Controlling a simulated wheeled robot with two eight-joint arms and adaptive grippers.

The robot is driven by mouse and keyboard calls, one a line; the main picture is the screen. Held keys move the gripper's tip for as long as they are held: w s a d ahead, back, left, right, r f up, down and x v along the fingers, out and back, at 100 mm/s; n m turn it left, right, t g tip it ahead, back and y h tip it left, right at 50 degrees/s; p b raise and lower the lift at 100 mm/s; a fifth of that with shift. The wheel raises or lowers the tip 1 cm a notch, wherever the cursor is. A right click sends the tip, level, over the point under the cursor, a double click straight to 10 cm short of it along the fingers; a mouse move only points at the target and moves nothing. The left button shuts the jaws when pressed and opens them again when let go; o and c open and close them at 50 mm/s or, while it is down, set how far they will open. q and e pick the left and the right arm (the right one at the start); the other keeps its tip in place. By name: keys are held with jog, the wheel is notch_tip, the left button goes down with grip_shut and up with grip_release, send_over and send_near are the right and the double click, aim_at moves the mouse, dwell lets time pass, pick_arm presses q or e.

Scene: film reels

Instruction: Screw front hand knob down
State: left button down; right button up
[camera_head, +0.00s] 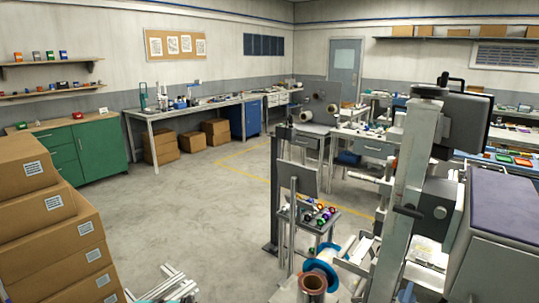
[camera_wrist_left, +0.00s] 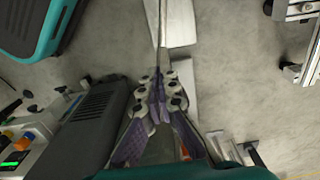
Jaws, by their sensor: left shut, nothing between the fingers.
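A tall grey machine column (camera_head: 405,185) stands at the right in the head view. A round light knob (camera_head: 440,212) shows on the grey block beside it, and a dark handle (camera_head: 408,211) sticks out to its left. I cannot tell which of these, if either, is the front hand knob. In the left wrist view my left gripper (camera_wrist_left: 159,96) is shut and empty, its purple-padded fingers together over the grey floor. No knob shows clearly near its fingertips. My right gripper is not in view.
A blue-flanged reel (camera_head: 322,268) and a copper-brown roll (camera_head: 313,284) sit low in front of the column. Stacked cardboard boxes (camera_head: 45,225) stand at the left. Workbenches line the back.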

pick_arm(q)
notch_tip(320, 180, up, 6)
jog(key=p, duration=0.2)
jog(key=shift+s+a+p, duration=0.2)
jog(key=shift+s+p, duration=0.05)
jog(key=shift+p, duration=0.1)
